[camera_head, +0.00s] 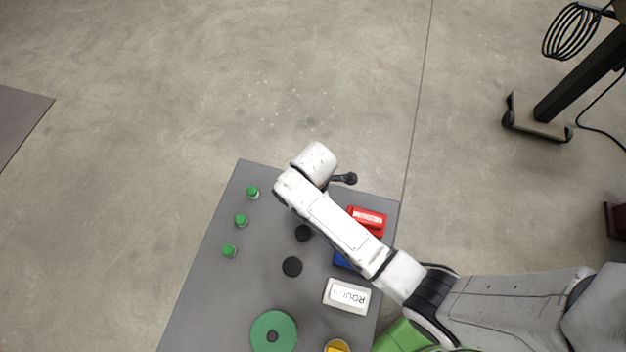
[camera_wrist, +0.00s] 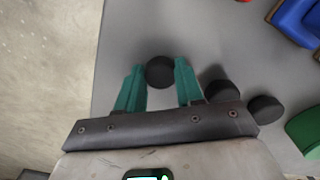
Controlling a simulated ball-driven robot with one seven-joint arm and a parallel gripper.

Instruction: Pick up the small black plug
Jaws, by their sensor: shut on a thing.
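The small black plug (camera_wrist: 160,72) is a dark round piece between the teal fingertips of my gripper (camera_wrist: 160,68) in the wrist view. The fingers are shut on it, one on each side. I cannot tell whether it is clear of the table. In the head view my arm hides the gripper and this plug. Two more black round pieces lie on the table to the right in the wrist view, one nearer (camera_wrist: 221,90) and one farther (camera_wrist: 265,109). Two black pieces also show in the head view, at the upper one (camera_head: 303,233) and the lower one (camera_head: 292,267).
The grey table (camera_head: 205,290) bears three green-capped pieces, such as the top one (camera_head: 252,192), at left.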

